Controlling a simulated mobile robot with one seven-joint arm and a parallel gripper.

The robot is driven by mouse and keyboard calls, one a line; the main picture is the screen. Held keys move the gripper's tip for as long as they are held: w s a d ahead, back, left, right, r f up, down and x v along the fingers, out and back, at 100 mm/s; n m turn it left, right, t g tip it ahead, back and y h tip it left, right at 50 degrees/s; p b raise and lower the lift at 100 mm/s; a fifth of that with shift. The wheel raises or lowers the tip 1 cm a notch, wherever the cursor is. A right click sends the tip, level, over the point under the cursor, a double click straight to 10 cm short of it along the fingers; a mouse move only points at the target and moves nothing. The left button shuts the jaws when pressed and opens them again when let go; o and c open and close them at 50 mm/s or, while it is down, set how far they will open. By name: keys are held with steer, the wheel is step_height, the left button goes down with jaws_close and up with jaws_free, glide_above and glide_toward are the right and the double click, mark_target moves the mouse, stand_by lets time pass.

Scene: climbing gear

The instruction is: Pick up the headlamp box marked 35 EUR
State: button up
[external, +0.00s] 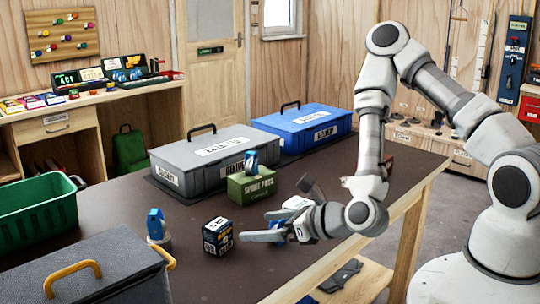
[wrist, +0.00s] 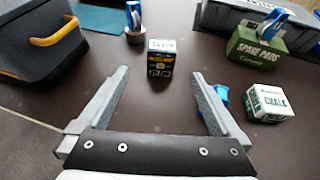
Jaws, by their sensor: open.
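A small dark box with white and yellow print (external: 217,236) stands upright on the dark table. It looks like the headlamp box, but its price is too small to read. In the wrist view the box (wrist: 160,58) is ahead of my gripper, centred between the fingers and just beyond their tips. My gripper (external: 256,225) is open and low over the table, to the right of the box in the external view. Its fingers (wrist: 160,84) are spread with nothing between them.
A white-and-green chalk box (wrist: 270,103) and a blue item (wrist: 222,97) are near the right finger. A green spare pads box (external: 250,188) stands behind. A blue piece on a grey base (external: 156,225) and a dark case (external: 85,270) are left.

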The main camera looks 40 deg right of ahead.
mark_target(224, 228)
steer(key=b+x, duration=0.3)
steer(key=x, duration=0.7)
steer(key=shift+w, duration=0.45)
steer(key=shift+x, duration=3.25)
steer(key=shift+d+r, duration=0.1)
steer(key=shift+d, duration=0.05)
steer(key=c, duration=1.4)
steer(key=shift+r, duration=0.1)
steer(key=shift+c, duration=0.2)
